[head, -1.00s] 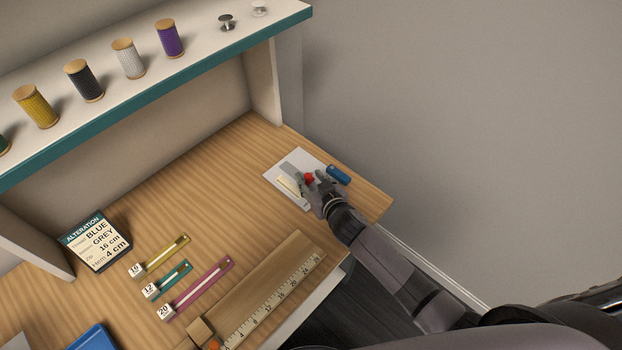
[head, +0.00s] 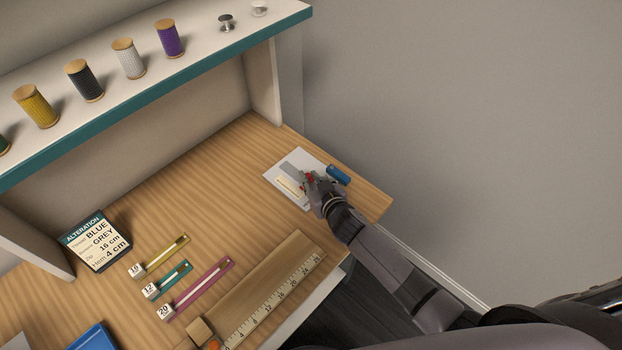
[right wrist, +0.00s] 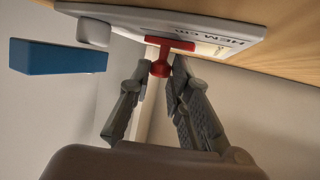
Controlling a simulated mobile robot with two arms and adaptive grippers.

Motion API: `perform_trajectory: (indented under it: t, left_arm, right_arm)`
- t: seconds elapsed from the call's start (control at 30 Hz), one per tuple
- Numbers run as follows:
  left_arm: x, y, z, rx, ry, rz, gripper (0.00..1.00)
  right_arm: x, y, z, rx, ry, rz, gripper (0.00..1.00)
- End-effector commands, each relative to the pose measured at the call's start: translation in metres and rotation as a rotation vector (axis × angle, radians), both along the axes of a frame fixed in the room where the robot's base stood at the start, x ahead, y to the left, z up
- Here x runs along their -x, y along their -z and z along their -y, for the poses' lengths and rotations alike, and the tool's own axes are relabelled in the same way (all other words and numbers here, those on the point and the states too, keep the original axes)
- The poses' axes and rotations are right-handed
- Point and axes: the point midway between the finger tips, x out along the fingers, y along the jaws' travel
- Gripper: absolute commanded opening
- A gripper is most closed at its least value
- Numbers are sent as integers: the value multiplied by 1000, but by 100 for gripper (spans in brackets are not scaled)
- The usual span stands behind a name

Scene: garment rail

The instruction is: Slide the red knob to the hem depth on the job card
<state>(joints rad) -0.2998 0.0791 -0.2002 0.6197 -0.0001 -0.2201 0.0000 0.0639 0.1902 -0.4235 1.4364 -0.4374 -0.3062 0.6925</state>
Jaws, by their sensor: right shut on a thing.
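The red knob (head: 309,177) is on a pale hem gauge plate (head: 275,174) at the bench's right end, mostly covered by my fingers in the head view. In the right wrist view the red knob (right wrist: 160,68) sits between my fingertips, and "HEM cm" reads on the plate (right wrist: 235,30). My right gripper (head: 314,183) is shut on the knob. The knob's reading on the scale cannot be made out. The job card (head: 97,240), headed ALTERATION, stands at the left and shows BLUE, GREY, 16 cm and Hem 4 cm. My left gripper is not in view.
A blue block (head: 338,175) lies close beside my right gripper. Three zips, yellow (head: 165,255), teal (head: 172,280) and magenta (head: 205,286), and a wooden ruler (head: 270,301) lie at the front. Thread spools stand on the shelf (head: 200,65). The bench middle is clear.

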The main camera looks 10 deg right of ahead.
Motion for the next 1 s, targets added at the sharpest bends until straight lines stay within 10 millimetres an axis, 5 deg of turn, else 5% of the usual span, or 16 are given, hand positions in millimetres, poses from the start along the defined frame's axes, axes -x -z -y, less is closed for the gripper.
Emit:
perform_trajectory:
  t: [0.43, 0.7, 0.93, 0.97, 1.0]
  left_arm:
    - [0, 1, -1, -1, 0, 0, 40]
    - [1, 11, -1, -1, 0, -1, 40]
    - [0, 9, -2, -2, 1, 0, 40]
    - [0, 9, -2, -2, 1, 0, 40]
    - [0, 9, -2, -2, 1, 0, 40]
  right_arm:
    - [-1, 0, -1, 0, 0, 0, 0]
    - [-26, 1, -17, -2, 1, 1, 0]
    - [-25, 1, -16, 0, 0, -2, 0]
    - [-25, 1, -16, 0, 0, -2, 19]
    - [-25, 1, -16, 0, 0, -2, 22]
